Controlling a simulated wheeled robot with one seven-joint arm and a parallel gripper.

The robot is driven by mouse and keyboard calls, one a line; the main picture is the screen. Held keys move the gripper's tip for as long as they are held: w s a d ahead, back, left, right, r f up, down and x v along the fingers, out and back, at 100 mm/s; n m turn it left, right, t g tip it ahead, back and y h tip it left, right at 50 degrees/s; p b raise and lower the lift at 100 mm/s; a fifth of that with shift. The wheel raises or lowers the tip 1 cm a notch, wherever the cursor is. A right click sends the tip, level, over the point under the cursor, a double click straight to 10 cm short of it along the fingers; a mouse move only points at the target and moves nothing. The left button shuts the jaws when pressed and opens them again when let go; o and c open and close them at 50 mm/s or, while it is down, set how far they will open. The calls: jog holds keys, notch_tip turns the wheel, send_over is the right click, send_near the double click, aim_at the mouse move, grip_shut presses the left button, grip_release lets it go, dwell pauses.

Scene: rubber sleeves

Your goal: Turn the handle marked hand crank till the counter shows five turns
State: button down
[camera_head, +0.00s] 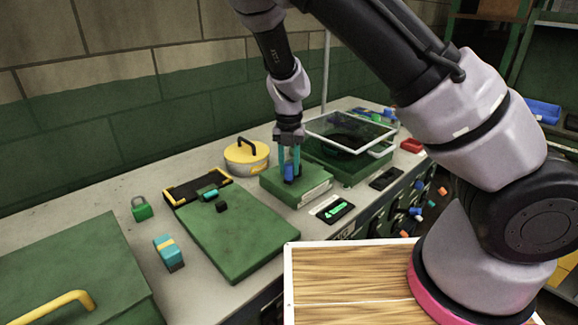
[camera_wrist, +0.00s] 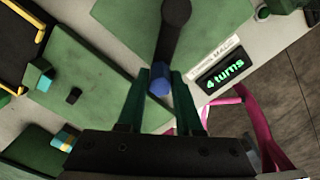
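The hand crank has a green base box (camera_head: 305,189) with a pale label on its front edge. In the wrist view its dark crank arm (camera_wrist: 172,35) runs from the top of the picture down to a blue handle knob (camera_wrist: 159,82). My gripper (camera_head: 289,166) points down over the box, its two teal fingers on either side of the blue knob and appearing closed on it. The counter (camera_wrist: 223,76) reads "4 turns" in green; it also shows in the head view (camera_head: 335,210) beside the box, too small to read there.
A green case with a clear lid (camera_head: 350,130) stands behind and right of the crank. A yellow pot (camera_head: 246,157) is to the left, with a green board (camera_head: 235,240) in front of it. A padlock (camera_head: 142,209) and a teal block (camera_head: 168,253) lie further left.

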jog(key=c, duration=0.6)
grip_release()
notch_tip(320, 180, up, 11)
jog(key=shift+f, duration=0.1)
jog(key=shift+o, duration=0.2)
dwell(2.0)
